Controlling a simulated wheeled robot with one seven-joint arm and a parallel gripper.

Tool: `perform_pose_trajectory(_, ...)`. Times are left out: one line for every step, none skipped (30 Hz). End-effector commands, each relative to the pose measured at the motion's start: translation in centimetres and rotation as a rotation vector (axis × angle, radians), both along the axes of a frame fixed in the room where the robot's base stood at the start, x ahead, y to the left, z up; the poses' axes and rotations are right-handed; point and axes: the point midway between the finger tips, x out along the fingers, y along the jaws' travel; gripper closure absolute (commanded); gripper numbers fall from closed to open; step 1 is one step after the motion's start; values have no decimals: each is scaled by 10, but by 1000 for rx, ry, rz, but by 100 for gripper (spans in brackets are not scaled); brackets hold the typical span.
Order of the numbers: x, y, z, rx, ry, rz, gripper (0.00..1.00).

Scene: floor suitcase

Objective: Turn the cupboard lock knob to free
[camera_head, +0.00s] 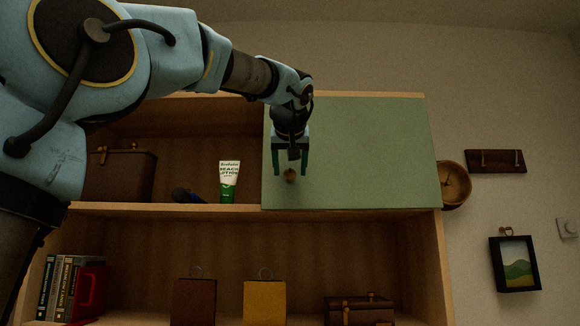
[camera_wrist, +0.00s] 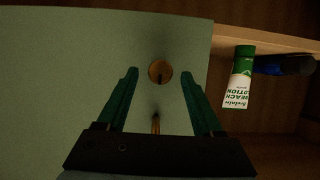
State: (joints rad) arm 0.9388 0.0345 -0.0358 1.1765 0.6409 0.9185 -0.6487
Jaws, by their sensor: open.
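The cupboard door (camera_head: 375,150) is a flat green panel over the upper right of the shelf unit. The lock knob (camera_head: 290,175), small, round and brown, is near its lower left corner. In the wrist view the knob (camera_wrist: 160,72) shows as an orange-brown disc with a dark mark. My gripper (camera_head: 290,168) is open, with one finger on each side of the knob and gaps between. Its teal fingers also show in the wrist view (camera_wrist: 160,78). A small brass piece (camera_wrist: 156,124) shows between the fingers nearer the palm; its nature is unclear.
A brown case (camera_head: 122,175) is farther left. Books, a red item and bags fill the lower shelf. A round wooden object (camera_head: 454,185) is right of the door.

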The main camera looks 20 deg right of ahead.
Motion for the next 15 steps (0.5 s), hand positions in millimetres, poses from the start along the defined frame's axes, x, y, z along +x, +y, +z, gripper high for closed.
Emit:
perform_pose_trajectory(4, -2, -1, 1, 1, 1, 32)
perform_pose_trajectory(5, -2, -2, 0, 0, 0, 32)
perform_pose_trajectory(7, -3, -3, 0, 0, 0, 32)
perform_pose_trajectory(8, -3, -3, 0, 0, 0, 32)
perform_pose_trajectory(8, -4, -4, 0, 0, 0, 32)
perform_pose_trajectory(9, -4, -4, -1, 1, -1, 32)
perform_pose_trajectory(9, -4, -4, -1, 1, -1, 32)
perform_pose_trajectory(9, -4, -4, -1, 1, -1, 32)
perform_pose_trajectory(9, -4, -4, -1, 1, -1, 32)
perform_pose_trajectory(9, -4, -4, -1, 1, -1, 32)
perform_pose_trajectory(9, -4, -4, -1, 1, -1, 32)
perform_pose_trajectory(9, -4, -4, -1, 1, -1, 32)
perform_pose_trajectory(9, -4, -4, -1, 1, -1, 33)
perform_pose_trajectory(9, -4, -4, -1, 1, -1, 37)
perform_pose_trajectory(9, -4, -4, -1, 1, -1, 41)
